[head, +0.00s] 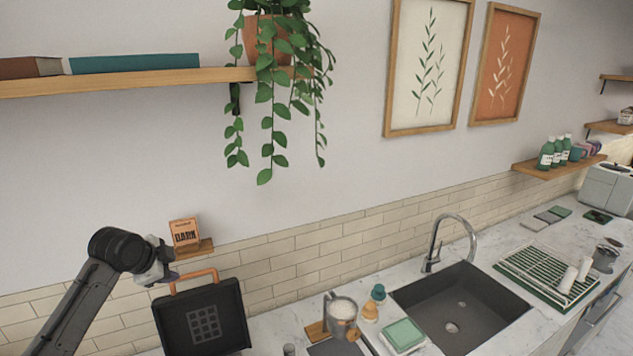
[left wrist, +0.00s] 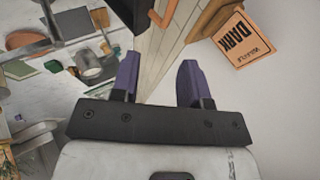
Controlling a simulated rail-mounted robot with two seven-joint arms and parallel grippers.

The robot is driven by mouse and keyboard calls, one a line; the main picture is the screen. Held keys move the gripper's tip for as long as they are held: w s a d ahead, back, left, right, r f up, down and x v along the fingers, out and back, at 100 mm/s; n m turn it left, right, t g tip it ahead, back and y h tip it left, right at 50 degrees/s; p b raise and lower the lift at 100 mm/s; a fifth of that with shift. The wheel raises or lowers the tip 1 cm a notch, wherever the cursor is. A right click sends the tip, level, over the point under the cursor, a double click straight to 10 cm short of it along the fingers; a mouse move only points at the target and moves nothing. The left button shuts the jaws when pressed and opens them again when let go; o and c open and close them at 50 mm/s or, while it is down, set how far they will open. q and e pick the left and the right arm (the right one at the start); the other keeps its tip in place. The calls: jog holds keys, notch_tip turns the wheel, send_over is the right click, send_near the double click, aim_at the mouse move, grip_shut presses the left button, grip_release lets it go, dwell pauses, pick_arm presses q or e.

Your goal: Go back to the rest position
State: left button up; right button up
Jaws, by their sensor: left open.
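My left gripper (head: 168,277) comes in from the left in the head view, beside the orange handle (head: 193,280) of a black waffle maker (head: 203,318). In the left wrist view its two purple fingers (left wrist: 160,80) are apart with nothing between them. The orange handle (left wrist: 165,12) shows just beyond the fingertips; I cannot tell whether they touch it. An orange box marked DARK (head: 185,233) stands on a small wooden ledge behind the gripper, and it also shows in the left wrist view (left wrist: 243,38). My right gripper is not in view.
A sink (head: 465,305) with a tall faucet (head: 432,248) is set in the marble counter. A metal pitcher (head: 341,312) and a green-lidded container (head: 403,336) stand left of it. A dish rack (head: 545,275) is to the right. A wooden shelf (head: 130,80) runs above.

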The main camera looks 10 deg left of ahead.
pick_arm(q)
jog(key=s+d+r+n+t+y, duration=0.2)
jog(key=r+n, duration=0.2)
jog(key=r, duration=0.2)
jog(key=s+d+r+n+t+y, duration=0.1)
jog(key=d+r+n, duration=0.15)
jog(key=r, duration=0.25)
jog(key=s+d+r+n+t+p, duration=0.1)
jog(key=s+d+r+t+p, duration=0.15)
jog(key=s+d, duration=0.3)
jog(key=s+d+f+n+g+h+p, duration=0.1)
jog(key=s+d+f+g+p, duration=0.2)
jog(key=s+f, duration=0.7)
jog(key=s+d+f+g+p, duration=0.3)
jog(key=s+f, duration=0.8)
jog(key=s, duration=0.5)
jog(key=s+d+f+n+g+h+p, duration=0.1)
jog(key=s+d+f+g+p, duration=0.2)
jog(key=s+f, duration=0.7)
jog(key=s+d, duration=0.2)
jog(key=s, duration=0.1)
jog(key=shift+f+n+g+h, duration=0.25)
jog(key=shift+n+g+h, duration=0.05)
jog(key=shift+n+g, duration=0.05)
jog(key=shift+s, duration=0.1)
